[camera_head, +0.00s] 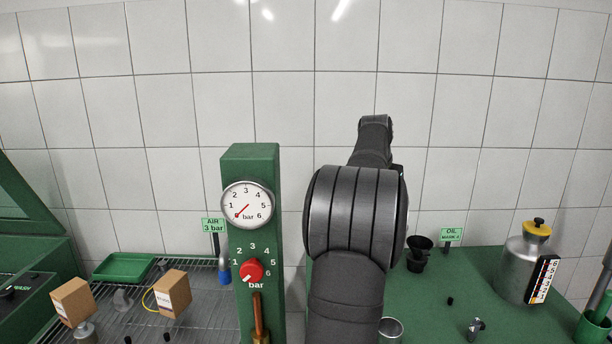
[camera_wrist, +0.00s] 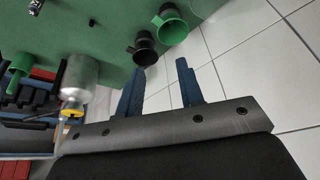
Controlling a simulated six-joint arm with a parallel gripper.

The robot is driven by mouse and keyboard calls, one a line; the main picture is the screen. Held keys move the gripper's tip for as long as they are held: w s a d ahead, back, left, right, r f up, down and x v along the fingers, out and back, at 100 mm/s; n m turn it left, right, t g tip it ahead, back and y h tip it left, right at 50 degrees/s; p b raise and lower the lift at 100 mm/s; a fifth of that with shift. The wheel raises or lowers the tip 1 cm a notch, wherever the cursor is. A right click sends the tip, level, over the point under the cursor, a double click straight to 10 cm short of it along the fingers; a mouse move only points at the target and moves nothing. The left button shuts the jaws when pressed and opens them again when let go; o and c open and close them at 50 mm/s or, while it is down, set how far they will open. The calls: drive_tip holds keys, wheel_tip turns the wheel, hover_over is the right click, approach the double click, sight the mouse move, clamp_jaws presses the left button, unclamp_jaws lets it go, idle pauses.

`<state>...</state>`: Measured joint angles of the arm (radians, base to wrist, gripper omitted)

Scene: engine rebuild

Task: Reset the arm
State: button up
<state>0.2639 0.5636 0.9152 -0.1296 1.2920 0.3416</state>
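My gripper (camera_wrist: 158,88) shows in the wrist view with its two blue-grey fingers apart and nothing between them. White wall tiles and part of the green bench lie beyond the fingertips. In the head view my dark arm rises in the middle and bends away toward the wall; the gripper itself is hidden there.
A green post with a gauge (camera_head: 247,204) and red knob (camera_head: 252,271) stands left of my arm. On the green bench (camera_head: 455,290) are a black funnel (camera_head: 419,252) and an oil can (camera_head: 524,265). Cardboard boxes (camera_head: 173,293) stand on the wire rack at left.

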drive_tip(key=s+a+r, duration=0.1)
drive_tip(key=a+r, duration=0.5)
drive_tip(key=a, duration=0.3)
drive_tip(key=s+a+r, duration=0.1)
drive_tip(key=a+r, duration=0.5)
drive_tip(key=a, duration=0.3)
drive_tip(key=shift+a+n, duration=0.25)
drive_tip(key=shift+n, duration=0.05)
drive_tip(key=shift+w, duration=0.1)
drive_tip(key=w+d+f, duration=0.1)
drive_tip(key=d+f, duration=0.5)
drive_tip(key=d, duration=0.3)
drive_tip(key=d+f, duration=0.6)
drive_tip(key=d, duration=0.3)
drive_tip(key=shift+w+d, duration=0.3)
drive_tip(key=shift+w, duration=0.1)
drive_tip(key=shift+a, duration=0.1)
